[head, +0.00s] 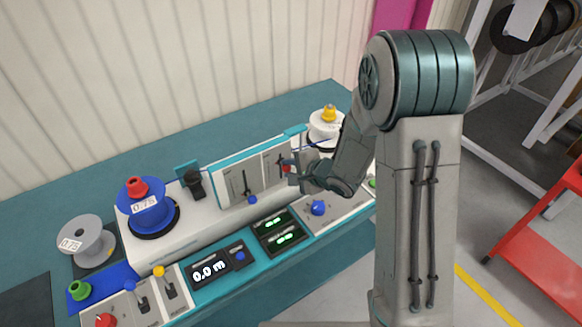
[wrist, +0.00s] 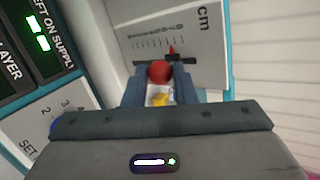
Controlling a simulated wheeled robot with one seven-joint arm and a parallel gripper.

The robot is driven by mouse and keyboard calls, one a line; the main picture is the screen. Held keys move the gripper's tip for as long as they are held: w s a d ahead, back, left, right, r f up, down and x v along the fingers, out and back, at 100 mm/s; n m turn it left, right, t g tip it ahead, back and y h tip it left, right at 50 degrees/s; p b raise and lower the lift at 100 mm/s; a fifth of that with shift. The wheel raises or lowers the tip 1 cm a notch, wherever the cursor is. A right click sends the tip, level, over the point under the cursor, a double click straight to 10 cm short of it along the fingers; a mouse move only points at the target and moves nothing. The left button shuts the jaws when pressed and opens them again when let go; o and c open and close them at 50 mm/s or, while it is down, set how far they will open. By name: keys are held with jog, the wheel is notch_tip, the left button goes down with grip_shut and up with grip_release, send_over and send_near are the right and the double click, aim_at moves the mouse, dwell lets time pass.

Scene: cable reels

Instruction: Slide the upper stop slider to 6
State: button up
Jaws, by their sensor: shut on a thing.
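The slider panel (head: 228,185) stands upright on the machine, with two slots and printed scales. A red slider knob (head: 287,167) is on its right slot; it also shows in the wrist view (wrist: 159,70). My gripper (head: 294,171) is shut on this red knob, with one finger on each side in the wrist view (wrist: 160,80). A red pointer (wrist: 171,50) of the slider stands at the cm scale (wrist: 180,30), right of its middle; its exact reading is too small to tell. A second slider with a blue knob (head: 252,199) sits low on the left slot.
Displays (head: 278,232) and a blue rotary knob (head: 318,207) lie below the panel. A blue reel (head: 146,207) and a grey reel (head: 86,240) are at the left. A white reel (head: 325,128) with a yellow top stands behind my gripper.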

jog(key=shift+f, duration=0.2)
jog(key=o, duration=1)
jog(key=shift+d+r, duration=0.1)
